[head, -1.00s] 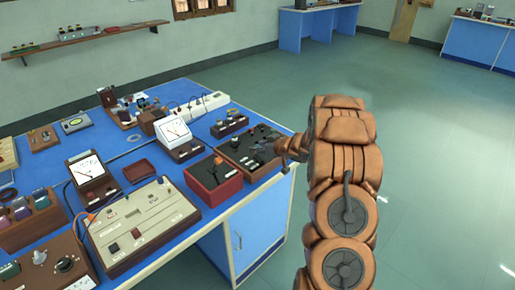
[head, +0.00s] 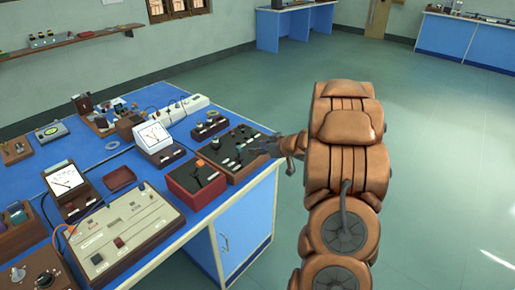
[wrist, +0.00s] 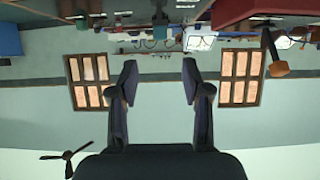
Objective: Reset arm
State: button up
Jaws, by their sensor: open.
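My arm stands on the right side of the head view, with its copper-coloured links upright. My gripper (head: 268,147) reaches left from it, over the right edge of the blue bench (head: 205,222), near a black control box (head: 240,160). I cannot tell from the head view whether it touches the box. In the wrist view my gripper (wrist: 160,80) has its two dark fingers spread apart with nothing between them. That view is upside down and shows the far wall with two windows behind the fingers.
A red-sided box with a black top (head: 196,180), white-faced meters (head: 154,137) and a beige panel (head: 123,232) crowd the bench. A white power strip (head: 186,108) lies behind. Open green floor (head: 440,170) lies right of my arm. Other blue benches (head: 465,42) stand far off.

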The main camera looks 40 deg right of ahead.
dwell(0.4)
jog(key=s+a+r+m+g+h, duration=0.2)
jog(key=s+r+m+g+h, duration=0.15)
jog(key=s+r+h, duration=0.4)
jog(key=s+a+g+y, duration=0.2)
jog(key=s+a+g, duration=0.3)
jog(key=s+a, duration=0.9)
jog(key=s+a+g+y, duration=0.2)
jog(key=s+a+g, duration=0.3)
jog(key=s+a, duration=0.9)
jog(key=s+n, duration=0.1)
jog(key=s, duration=0.3)
jog(key=shift+s+y, duration=0.35)
jog(key=shift+s, duration=0.05)
